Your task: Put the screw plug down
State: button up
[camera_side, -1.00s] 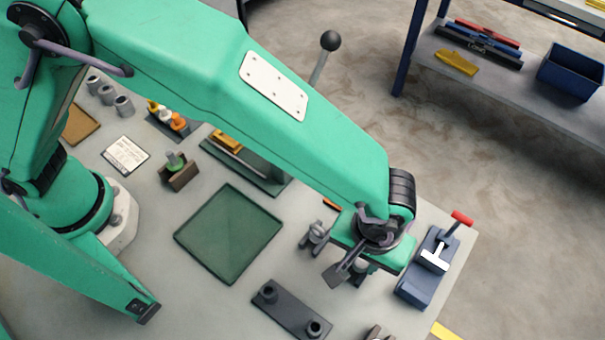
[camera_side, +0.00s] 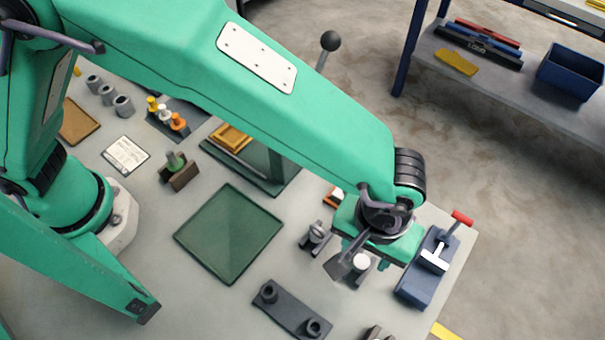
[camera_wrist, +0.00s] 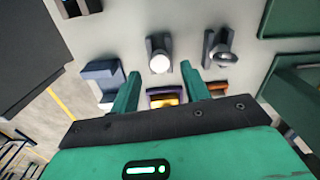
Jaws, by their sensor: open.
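A round white-topped piece, which looks like the screw plug (camera_side: 361,262), stands upright in a small dark holder near the right end of the bench. It also shows in the wrist view (camera_wrist: 159,65) as a pale disc seen from above. My gripper (camera_wrist: 160,76) is open and empty, its two green fingers apart with the disc showing between and just beyond their tips. In the side view the gripper is just above the holder, and its fingers are partly hidden by the wrist.
A similar holder with a metal piece (camera_side: 316,236) stands close to the left. A blue clamp with a red handle (camera_side: 428,268) is close to the right. A dark plate with two round posts (camera_side: 292,310) lies in front. The green tray (camera_side: 228,234) is empty.

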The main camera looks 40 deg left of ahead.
aim_at(360, 256)
notch_tip(360, 256, up, 9)
dwell(0.4)
jog(key=shift+f, duration=0.1)
dwell(0.3)
jog(key=w+a+r, duration=0.2)
jog(key=a+r, duration=0.1)
jog(key=a, duration=0.5)
jog(key=w+a+r+t+h, duration=0.1)
jog(key=w+a+r, duration=0.2)
jog(key=a, duration=0.4)
jog(key=w+a+r+t, duration=0.1)
jog(key=a+r, duration=0.3)
jog(key=a, duration=0.4)
jog(key=shift+w+a+r+m, duration=0.1)
jog(key=shift+w+a+m, duration=0.1)
jog(key=shift+w, duration=0.25)
jog(key=shift+w+a+r+m, duration=0.1)
jog(key=shift+w+a, duration=0.05)
jog(key=shift+w, duration=0.25)
jog(key=s+a+t, duration=0.1)
jog(key=s+a, duration=0.3)
jog(key=a, duration=0.6)
jog(key=s+a+t+y, duration=0.1)
jog(key=s+a, duration=0.4)
jog(key=a, duration=0.5)
jog(key=shift+s+a+f+m+t, duration=0.2)
jog(key=shift+a+m+t, duration=0.2)
jog(key=shift+t, duration=0.4)
